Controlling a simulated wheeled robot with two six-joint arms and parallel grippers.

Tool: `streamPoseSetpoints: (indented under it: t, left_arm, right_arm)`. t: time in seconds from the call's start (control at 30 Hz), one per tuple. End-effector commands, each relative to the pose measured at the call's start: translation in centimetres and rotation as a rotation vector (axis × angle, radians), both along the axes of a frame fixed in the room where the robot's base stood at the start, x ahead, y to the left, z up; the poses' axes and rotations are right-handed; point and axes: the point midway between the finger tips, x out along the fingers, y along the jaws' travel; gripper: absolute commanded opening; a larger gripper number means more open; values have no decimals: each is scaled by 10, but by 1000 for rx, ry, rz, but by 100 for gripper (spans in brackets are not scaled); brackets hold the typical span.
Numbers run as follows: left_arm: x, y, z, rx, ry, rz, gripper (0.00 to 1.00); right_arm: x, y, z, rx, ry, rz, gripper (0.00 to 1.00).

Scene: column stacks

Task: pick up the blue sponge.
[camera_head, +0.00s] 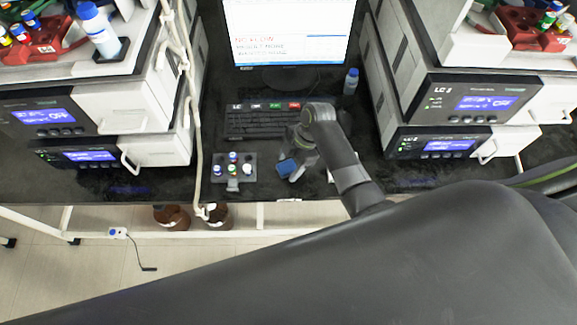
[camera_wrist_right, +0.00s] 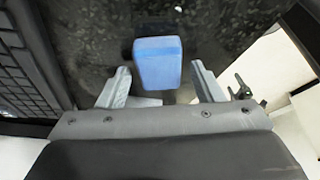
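The blue sponge (camera_head: 287,168) lies on the dark bench in front of the keyboard. In the right wrist view the sponge (camera_wrist_right: 158,62) is a blue block in the middle. My right gripper (camera_head: 292,172) is at the sponge in the head view. In the wrist view the right gripper's fingers (camera_wrist_right: 160,85) stand apart on either side of the sponge, with a gap to each side. I cannot tell how high the fingers are above the bench. My left gripper is not in view.
A small rack of capped vials (camera_head: 233,168) stands left of the sponge. The keyboard (camera_head: 262,122) and monitor (camera_head: 290,35) are behind it. A blue-capped bottle (camera_head: 350,82) stands beside the monitor. Instrument stacks (camera_head: 85,112) and (camera_head: 450,112) flank the bench.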

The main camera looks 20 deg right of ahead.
Motion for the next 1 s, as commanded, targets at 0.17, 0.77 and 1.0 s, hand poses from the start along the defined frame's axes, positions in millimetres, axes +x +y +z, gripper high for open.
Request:
streamPoseSetpoints:
  t: [0.17, 0.77, 1.0]
  left_arm:
    - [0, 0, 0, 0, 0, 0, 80]
    - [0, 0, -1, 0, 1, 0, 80]
    - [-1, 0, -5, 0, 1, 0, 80]
  right_arm:
    - [0, 0, 0, 0, 0, 0, 36]
    - [1, 0, 24, 1, -4, 0, 19]
    - [1, 0, 67, 1, -4, 0, 19]
